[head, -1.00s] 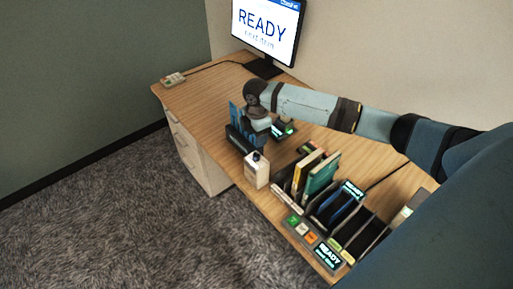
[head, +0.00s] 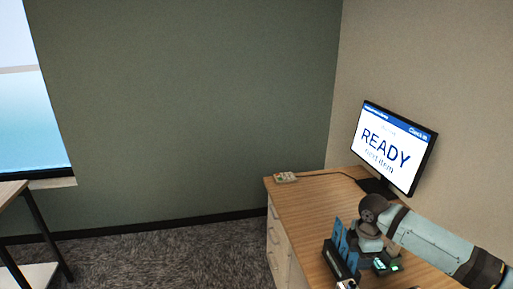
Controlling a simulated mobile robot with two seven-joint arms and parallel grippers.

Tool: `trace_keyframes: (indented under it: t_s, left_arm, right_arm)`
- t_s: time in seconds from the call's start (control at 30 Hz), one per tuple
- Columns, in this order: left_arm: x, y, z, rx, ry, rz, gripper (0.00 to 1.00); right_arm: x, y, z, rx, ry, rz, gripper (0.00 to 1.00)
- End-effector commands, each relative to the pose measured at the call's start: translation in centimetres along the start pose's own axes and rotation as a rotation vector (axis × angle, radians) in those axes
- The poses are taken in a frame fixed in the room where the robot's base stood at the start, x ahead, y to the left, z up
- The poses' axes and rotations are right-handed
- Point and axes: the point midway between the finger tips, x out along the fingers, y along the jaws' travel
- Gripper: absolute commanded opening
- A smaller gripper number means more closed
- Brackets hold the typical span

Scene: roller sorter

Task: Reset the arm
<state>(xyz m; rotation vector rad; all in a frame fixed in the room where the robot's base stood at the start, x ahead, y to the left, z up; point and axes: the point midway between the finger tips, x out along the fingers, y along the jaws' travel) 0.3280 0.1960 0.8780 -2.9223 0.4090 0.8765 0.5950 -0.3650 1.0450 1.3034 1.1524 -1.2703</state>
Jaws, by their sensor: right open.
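My right arm reaches in from the right in the head view. Its gripper (head: 368,243) points down over the wooden desk (head: 303,203), beside a dark holder (head: 337,262) with blue upright cards (head: 346,240). The fingers are small and partly hidden by the wrist, and I see nothing held in them. I cannot tell whether they touch the holder. My left gripper is not in view.
A monitor (head: 392,148) reading "READY next item" stands at the back of the desk. A small device with a cable (head: 286,177) lies at the far corner. A small lit device (head: 386,263) sits by the gripper. Carpet (head: 170,258) lies clear to the left; a shelf (head: 12,190) stands at the left edge.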

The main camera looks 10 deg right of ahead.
Motion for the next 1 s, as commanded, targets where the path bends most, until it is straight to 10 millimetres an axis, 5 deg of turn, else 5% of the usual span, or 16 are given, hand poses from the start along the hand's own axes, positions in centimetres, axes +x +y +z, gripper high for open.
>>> trace_keyframes:
  t_s: [0.3,0.5,0.7,1.0]
  left_arm:
    - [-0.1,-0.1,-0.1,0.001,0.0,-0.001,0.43]
    - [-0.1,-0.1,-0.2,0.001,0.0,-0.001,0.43]
    - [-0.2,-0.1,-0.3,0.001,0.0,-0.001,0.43]
    - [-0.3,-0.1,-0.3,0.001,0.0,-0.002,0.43]
  right_arm:
    - [10.4,-6.7,-10.2,0.206,0.27,0.166,0.54]
    - [14.4,-12.7,-15.1,0.452,0.493,0.28,0.54]
    - [16.2,-19.1,-16.7,0.735,0.683,0.386,0.54]
    - [16.1,-27.1,-14.4,1.048,0.832,0.533,0.54]
